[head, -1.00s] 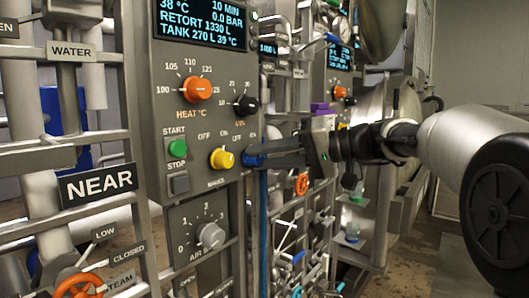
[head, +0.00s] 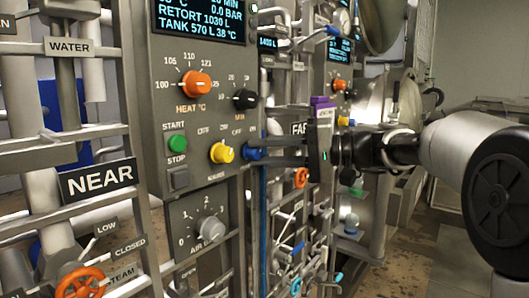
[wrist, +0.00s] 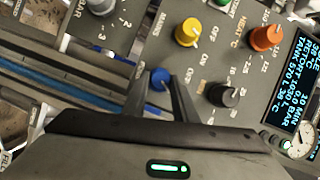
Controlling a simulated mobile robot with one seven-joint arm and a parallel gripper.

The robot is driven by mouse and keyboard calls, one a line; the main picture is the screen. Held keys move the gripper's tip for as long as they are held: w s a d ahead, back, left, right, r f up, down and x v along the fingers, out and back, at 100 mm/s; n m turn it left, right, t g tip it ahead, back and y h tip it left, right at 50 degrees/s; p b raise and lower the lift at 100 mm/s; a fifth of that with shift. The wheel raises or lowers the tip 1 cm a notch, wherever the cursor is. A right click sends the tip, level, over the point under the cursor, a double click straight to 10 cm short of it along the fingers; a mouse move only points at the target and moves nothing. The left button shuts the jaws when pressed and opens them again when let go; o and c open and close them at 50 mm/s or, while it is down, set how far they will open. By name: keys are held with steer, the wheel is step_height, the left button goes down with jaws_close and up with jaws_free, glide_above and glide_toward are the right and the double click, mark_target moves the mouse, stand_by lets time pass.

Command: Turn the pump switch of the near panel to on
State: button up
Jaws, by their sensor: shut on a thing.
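The near panel (head: 203,130) is the grey panel beside the NEAR sign (head: 98,181). Its blue knob (head: 253,153), right of the yellow one, sits at the panel's right edge; I take it as the pump switch, but its own label cannot be read. My gripper (head: 262,148) reaches in from the right, its fingers shut on the blue knob. In the wrist view the blue knob (wrist: 160,78) shows between my fingertips (wrist: 163,86). Which way its pointer faces cannot be told.
Close by are the yellow knob (head: 222,152), black knob (head: 245,99), orange heat knob (head: 196,84) and green start button (head: 177,143). The display (head: 198,20) reads retort 1030 L, tank 570 L. A second panel stands behind my gripper, by a FAR sign (head: 299,129).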

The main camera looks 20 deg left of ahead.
steer(key=o, duration=1)
steer(key=shift+o, duration=0.2)
steer(key=shift+d, duration=0.15)
steer(key=d+r+p, duration=0.1)
steer(key=d, duration=1.6)
steer(key=shift+r, duration=0.3)
steer(key=shift+s, duration=0.15)
